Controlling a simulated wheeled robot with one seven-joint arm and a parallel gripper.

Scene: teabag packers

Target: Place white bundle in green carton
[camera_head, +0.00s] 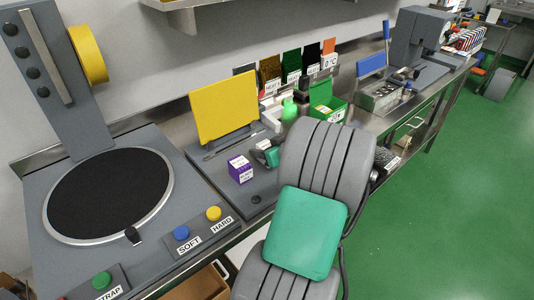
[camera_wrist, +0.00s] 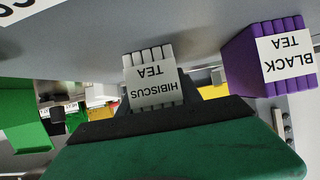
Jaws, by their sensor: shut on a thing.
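The white bundle (camera_wrist: 150,80), labelled HIBISCUS TEA, is between the dark fingers of my gripper (camera_wrist: 154,98) in the wrist view. My gripper is shut on it. In the head view my gripper (camera_head: 266,150) is just right of the purple bundle and partly hidden by my own arm. The green carton (camera_head: 325,92) stands beyond my gripper, farther along the bench and to the right. A green box wall also shows at the left edge of the wrist view (camera_wrist: 20,122), apart from the bundle. My arm hides part of the carton's front.
A purple bundle (camera_head: 240,168) labelled BLACK TEA stands close beside my gripper. A yellow panel (camera_head: 223,105) rises behind it. A metal box (camera_head: 380,97) is beyond the carton. Bare grey surface lies around the purple bundle.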

